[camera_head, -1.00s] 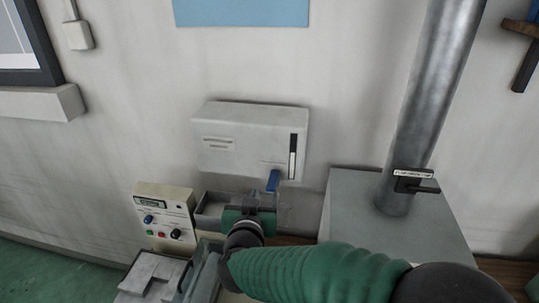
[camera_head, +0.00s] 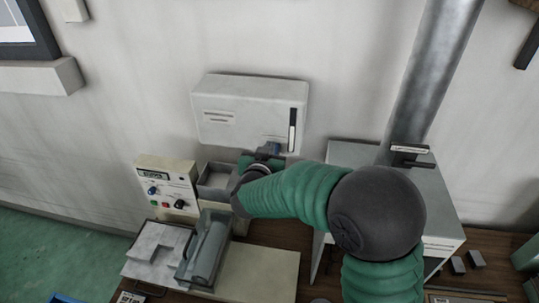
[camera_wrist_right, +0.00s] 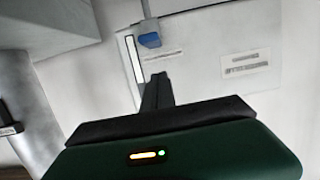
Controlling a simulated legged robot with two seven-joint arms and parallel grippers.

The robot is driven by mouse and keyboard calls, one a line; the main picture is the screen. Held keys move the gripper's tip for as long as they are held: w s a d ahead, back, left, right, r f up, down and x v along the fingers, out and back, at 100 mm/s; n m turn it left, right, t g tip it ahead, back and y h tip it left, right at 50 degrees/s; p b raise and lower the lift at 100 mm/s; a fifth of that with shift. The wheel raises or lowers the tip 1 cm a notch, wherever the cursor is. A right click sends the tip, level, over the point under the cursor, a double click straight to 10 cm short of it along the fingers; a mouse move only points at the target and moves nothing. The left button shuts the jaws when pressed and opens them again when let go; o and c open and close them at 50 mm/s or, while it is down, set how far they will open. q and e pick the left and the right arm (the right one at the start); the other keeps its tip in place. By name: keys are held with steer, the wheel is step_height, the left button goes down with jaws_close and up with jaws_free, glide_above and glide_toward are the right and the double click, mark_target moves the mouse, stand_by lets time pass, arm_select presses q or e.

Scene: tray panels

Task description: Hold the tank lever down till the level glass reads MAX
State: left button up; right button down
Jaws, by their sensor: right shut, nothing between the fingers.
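The tank (camera_head: 245,108) is a pale grey box on the wall. Its level glass (camera_head: 293,130) is a narrow dark-framed strip at the right end; a pale part shows, but I cannot make out a MAX mark. The blue lever (camera_head: 275,147) is at the tank's lower right edge, partly hidden by my right gripper (camera_head: 267,153). In the wrist view the lever (camera_wrist_right: 150,40) and glass (camera_wrist_right: 133,58) show clearly. My right gripper's fingers (camera_wrist_right: 158,80) are shut and empty, with a gap in the picture between tips and lever. My left gripper is not in view.
A control box (camera_head: 167,184) with knobs stands left of an open grey tray (camera_head: 215,180). A grey cabinet (camera_head: 405,185) with a metal pipe (camera_head: 435,75) is on the right. A fixture (camera_head: 205,250) sits on the bench below.

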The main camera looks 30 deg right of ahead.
step_height(320, 180, down, 4)
steer(key=shift+r, duration=0.1)
steer(key=shift+a, duration=0.1)
step_height(320, 180, down, 4)
steer(key=t+h+b, duration=0.1)
steer(key=b, duration=0.6)
steer(key=t+h+b, duration=0.1)
steer(key=t+b, duration=0.1)
steer(key=b, duration=0.5)
steer(key=shift+s+r, duration=0.15)
steer(key=shift+r, duration=0.1)
stand_by(5.4)
